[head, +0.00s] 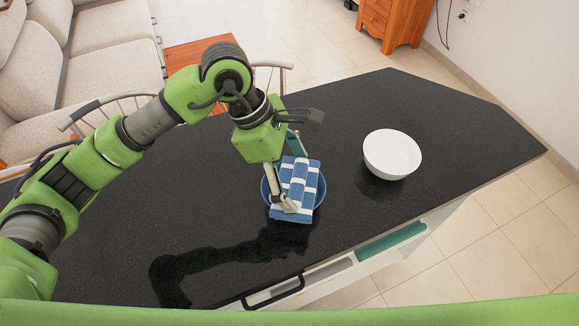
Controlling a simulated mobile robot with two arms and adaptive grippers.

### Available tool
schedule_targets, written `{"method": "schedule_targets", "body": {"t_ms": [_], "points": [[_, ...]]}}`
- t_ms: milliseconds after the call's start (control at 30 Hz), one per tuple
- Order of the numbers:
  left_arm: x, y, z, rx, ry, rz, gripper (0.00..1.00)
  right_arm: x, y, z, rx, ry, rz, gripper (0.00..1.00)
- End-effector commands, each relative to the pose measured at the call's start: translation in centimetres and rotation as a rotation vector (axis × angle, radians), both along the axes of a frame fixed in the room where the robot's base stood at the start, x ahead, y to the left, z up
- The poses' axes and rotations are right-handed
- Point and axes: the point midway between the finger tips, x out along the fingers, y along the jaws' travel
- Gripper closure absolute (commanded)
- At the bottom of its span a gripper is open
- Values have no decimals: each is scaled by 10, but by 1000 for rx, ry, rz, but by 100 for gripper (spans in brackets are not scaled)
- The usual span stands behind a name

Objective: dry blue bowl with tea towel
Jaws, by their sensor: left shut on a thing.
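The blue bowl (320,193) sits on the black counter, mostly covered by the tea towel. The tea towel (304,186) is blue with white stripes, folded, and lies over the bowl's opening, with its front end at the near rim. My left gripper (290,190) points down at the bowl and is shut on the towel. One finger shows at the towel's left front; the other is partly hidden behind the towel. How far the towel reaches into the bowl is hidden. My right gripper is not in view.
A white bowl (392,153) stands on the black counter (440,130), right of the blue bowl and apart from it. An open drawer (390,240) sticks out at the counter's near edge. Chairs (270,70) stand behind the counter. The counter's right part is clear.

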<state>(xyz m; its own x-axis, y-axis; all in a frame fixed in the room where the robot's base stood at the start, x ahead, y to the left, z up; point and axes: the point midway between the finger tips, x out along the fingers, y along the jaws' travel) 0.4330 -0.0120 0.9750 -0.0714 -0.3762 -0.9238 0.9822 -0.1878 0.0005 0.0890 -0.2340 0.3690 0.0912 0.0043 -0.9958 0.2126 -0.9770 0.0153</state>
Motion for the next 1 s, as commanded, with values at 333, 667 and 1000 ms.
{"method": "schedule_targets", "body": {"t_ms": [333, 667, 1000], "points": [[-15, -6, 0, 0, -1, 0, 41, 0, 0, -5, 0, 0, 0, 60], [-7, 12, -3, 1, -1, 3, 41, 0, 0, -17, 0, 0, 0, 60], [2, 33, -3, 3, -1, 2, 41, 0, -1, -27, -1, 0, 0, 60]]}}
